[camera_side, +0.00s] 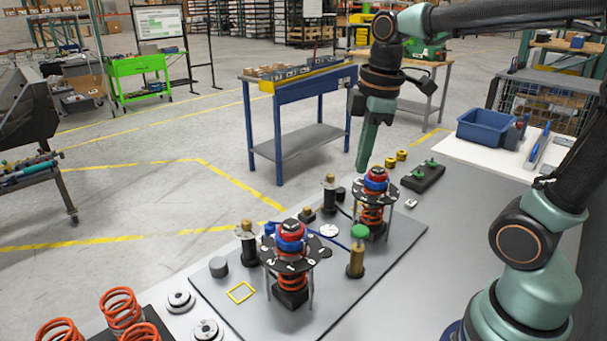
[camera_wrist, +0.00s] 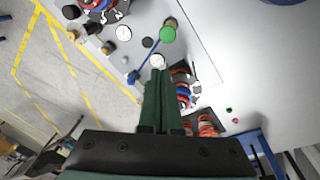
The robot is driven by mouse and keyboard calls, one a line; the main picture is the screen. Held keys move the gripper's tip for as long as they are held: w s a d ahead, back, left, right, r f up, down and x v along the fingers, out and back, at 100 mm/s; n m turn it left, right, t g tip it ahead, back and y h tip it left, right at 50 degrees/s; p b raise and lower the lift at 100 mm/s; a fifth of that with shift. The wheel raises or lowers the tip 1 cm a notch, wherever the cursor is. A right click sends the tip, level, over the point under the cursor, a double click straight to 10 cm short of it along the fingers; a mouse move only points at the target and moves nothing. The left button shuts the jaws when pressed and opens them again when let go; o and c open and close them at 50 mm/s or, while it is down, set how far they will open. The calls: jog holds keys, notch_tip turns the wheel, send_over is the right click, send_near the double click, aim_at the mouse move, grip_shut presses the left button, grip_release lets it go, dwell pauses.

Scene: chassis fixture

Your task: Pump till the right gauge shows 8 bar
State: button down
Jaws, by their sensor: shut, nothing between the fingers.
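My gripper (camera_side: 362,167) points down with its green fingers shut and empty. In the side view its tips are just left of the red top of the right spring assembly (camera_side: 376,200); I cannot tell the depth gap. The pump, a brass cylinder with a green knob (camera_side: 359,231), stands in front of that assembly, apart from my gripper. In the wrist view the knob (camera_wrist: 168,34) lies beyond my fingertips (camera_wrist: 160,73). A white round dial (camera_side: 329,231) lies left of the pump. The wrist view shows two white dials (camera_wrist: 124,33), (camera_wrist: 158,61); their readings are too small to tell.
The left spring assembly (camera_side: 291,265) stands on the same grey plate (camera_side: 230,305). Brass-topped posts (camera_side: 246,240) and a blue line surround the parts. Loose orange springs (camera_side: 120,308) stand at the lower left. A blue bin (camera_side: 487,128) is at the right back.

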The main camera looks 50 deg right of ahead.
jog(key=d+n+g, duration=0.1)
jog(key=n, duration=0.1)
jog(key=w+n+g, duration=0.1)
jog(key=n, duration=0.2)
jog(key=w+d+n+g, duration=0.1)
jog(key=n, duration=0.2)
jog(key=shift+w+d+r, duration=0.15)
jog(key=shift+d+r, duration=0.05)
jog(key=shift+d, duration=0.15)
send_near(360, 227)
jog(key=f, duration=0.5)
jog(key=shift+s+d+f, duration=0.1)
jog(key=shift+s+f, duration=0.1)
jog(key=shift+s, duration=0.15)
jog(key=shift+f, duration=0.7)
jog(key=shift+s+f, duration=0.1)
jog(key=shift+f, duration=1.35)
jog(key=shift+g, duration=0.3)
